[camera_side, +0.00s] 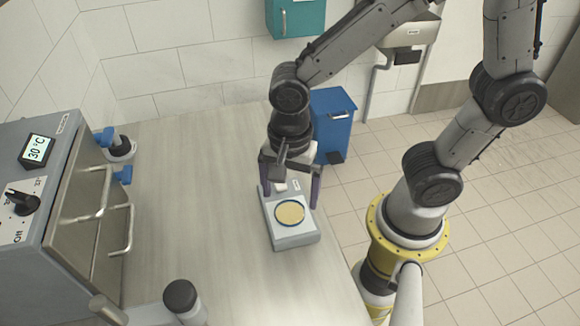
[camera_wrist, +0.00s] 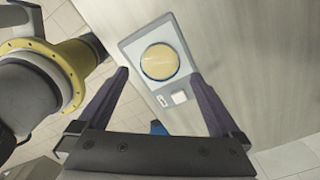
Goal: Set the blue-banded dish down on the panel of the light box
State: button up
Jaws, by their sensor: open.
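The blue-banded dish (camera_side: 290,212), round with a tan fill and a blue rim, rests on the panel of the grey light box (camera_side: 297,241). In the wrist view the dish (camera_wrist: 160,62) lies flat within the light box's pale top (camera_wrist: 131,47), beyond my fingertips. My gripper (camera_side: 290,196) is open above the rear part of the light box, its purple fingers spread wide. The dish is apart from both fingers there.
A grey incubator (camera_side: 75,200) with door handles and a 30 °C display stands at the left. The table (camera_side: 200,190) between is clear. A blue bin (camera_side: 332,125) stands on the floor behind.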

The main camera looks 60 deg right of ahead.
aim_at(290, 211)
notch_tip(290, 211, up, 7)
jog(key=s+d+r+n+t, duration=0.2)
jog(key=d+n, duration=0.3)
jog(key=n, duration=0.3)
jog(key=s+d+r+n+t, duration=0.3)
jog(key=d+n, duration=0.3)
jog(key=n, duration=0.1)
jog(key=shift+s+d+r+n+t, duration=0.15)
jog(key=shift+s+r+n+t, duration=0.15)
jog(key=shift+r+n, duration=0.1)
dwell(1.5)
